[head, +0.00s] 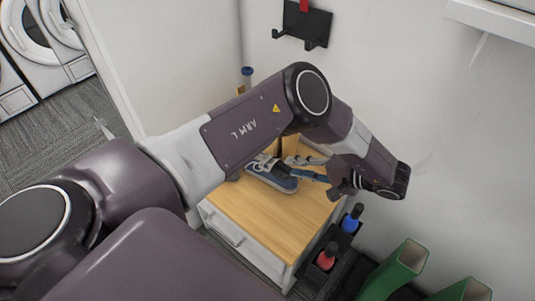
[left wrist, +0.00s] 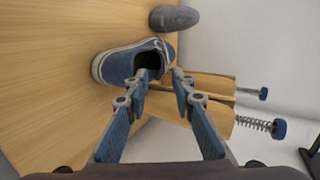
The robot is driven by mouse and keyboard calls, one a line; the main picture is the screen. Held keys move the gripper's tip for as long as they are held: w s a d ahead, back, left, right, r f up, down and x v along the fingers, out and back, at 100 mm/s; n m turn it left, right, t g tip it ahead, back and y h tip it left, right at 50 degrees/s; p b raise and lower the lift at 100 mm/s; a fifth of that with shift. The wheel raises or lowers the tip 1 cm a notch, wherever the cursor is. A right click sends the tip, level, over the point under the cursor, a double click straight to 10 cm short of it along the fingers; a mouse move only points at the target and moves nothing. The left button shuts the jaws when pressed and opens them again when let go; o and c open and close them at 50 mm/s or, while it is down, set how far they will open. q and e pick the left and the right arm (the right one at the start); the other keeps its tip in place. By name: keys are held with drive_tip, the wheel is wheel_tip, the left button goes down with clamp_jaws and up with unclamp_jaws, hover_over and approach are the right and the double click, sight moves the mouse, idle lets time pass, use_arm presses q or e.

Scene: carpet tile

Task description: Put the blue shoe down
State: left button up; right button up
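The blue shoe (head: 275,177), with a pale sole edge, is on the wooden cabinet top (head: 265,228). It also shows in the left wrist view (left wrist: 116,66), with its dark opening facing the camera. My left gripper (head: 312,175) reaches in from the right, low over the cabinet top. In the left wrist view its two blue fingers (left wrist: 160,76) are apart, with the tips at the shoe's near edge. The gap between them looks open, and I cannot tell whether a tip touches the shoe. My right gripper is out of view.
Wooden pieces with springs and blue knobs (left wrist: 210,84) lie close beside the right finger. A grey rounded object (left wrist: 174,18) is beyond the shoe. Red and blue bottles (head: 326,256) stand in a dark holder by the cabinet, near green open boxes (head: 405,262). Walls rise behind.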

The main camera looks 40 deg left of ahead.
sight(276, 164)
use_arm(q)
drive_tip(key=x, duration=0.7)
drive_tip(key=shift+s+a+f, duration=0.1)
drive_tip(key=shift+c, duration=0.6)
clamp_jaws()
